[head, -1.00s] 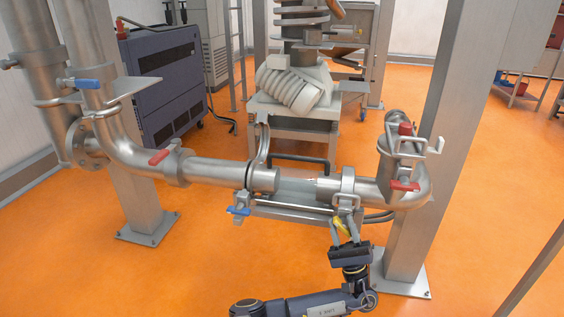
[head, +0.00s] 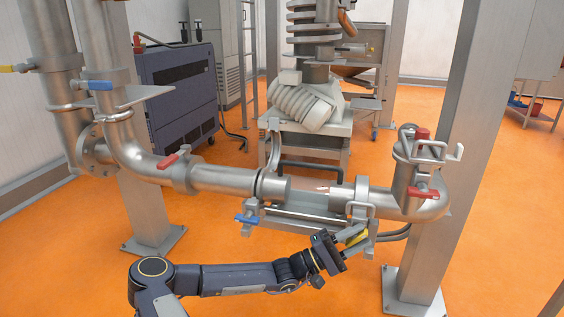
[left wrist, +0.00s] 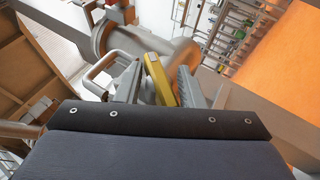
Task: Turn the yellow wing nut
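The yellow wing nut (head: 358,238) hangs under the clamp on the right pipe end in the head view. In the left wrist view the yellow wing nut (left wrist: 160,79) is a tilted bar between my two fingers. My left gripper (head: 350,243) comes at it from the lower left, its fingers around the nut. In the left wrist view my left gripper (left wrist: 160,86) looks open, with a small gap on the left finger's side; the right finger lies close beside the nut. Whether it touches is unclear. My right gripper is not in view.
The clamp (head: 360,198) and the right pipe elbow (head: 433,202) are just above the gripper. A blue-handled valve (head: 246,219) and the left pipe (head: 224,179) lie to the left. A grey post (head: 421,259) stands at right. Orange floor is clear in front.

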